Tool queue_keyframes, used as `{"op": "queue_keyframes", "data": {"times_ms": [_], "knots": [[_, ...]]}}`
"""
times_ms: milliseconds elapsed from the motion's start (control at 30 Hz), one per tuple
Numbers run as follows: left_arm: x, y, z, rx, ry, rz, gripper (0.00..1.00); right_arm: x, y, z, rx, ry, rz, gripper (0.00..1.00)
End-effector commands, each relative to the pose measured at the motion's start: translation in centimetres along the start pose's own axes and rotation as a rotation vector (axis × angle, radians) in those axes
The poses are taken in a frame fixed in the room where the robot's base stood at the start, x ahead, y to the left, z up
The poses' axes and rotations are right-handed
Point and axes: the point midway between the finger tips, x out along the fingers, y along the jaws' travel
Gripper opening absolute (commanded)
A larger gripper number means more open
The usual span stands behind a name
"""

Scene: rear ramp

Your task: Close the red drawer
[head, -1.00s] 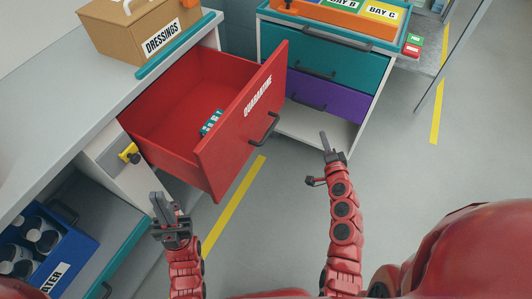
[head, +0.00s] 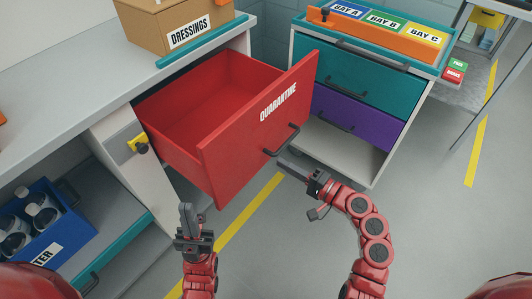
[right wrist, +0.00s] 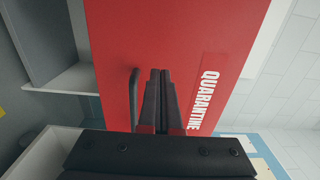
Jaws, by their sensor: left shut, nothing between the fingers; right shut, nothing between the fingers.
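The red drawer (head: 235,150), labelled QUARANTINE, is pulled far out of the grey counter. Its inside is partly visible, and the front panel hides part of the bottom. The dark handle (head: 281,141) is on its front. My right gripper (head: 281,165) is shut and empty, its fingertips just below the handle in the head view. In the right wrist view the shut fingers (right wrist: 158,72) lie over the red front (right wrist: 150,35), between the handle (right wrist: 134,98) and the lettering. Contact cannot be told. My left gripper (head: 187,207) is shut and empty, below the drawer's lower left corner.
A DRESSINGS box (head: 175,25) stands on the counter (head: 60,100). A yellow latch (head: 138,143) sits left of the drawer. A cabinet with teal (head: 360,80) and purple (head: 350,117) drawers stands to the right. A blue bottle crate (head: 70,228) is at lower left.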

Motion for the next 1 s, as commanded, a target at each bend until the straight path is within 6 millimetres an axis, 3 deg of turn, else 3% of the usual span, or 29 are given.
{"op": "queue_keyframes", "data": {"times_ms": [200,400,1000], "knots": [[-0.2,0.0,0.0,0.000,0.000,0.000,0.00,4.5,0.1,0.1,0.000,-0.006,0.002,0.00],[-0.2,0.0,0.0,0.000,0.000,0.000,0.00,6.7,0.0,0.1,0.000,-0.003,0.000,0.00],[-0.3,0.0,0.1,0.000,0.000,0.000,0.00,7.7,0.0,-0.1,0.001,0.001,-0.002,0.00]]}}
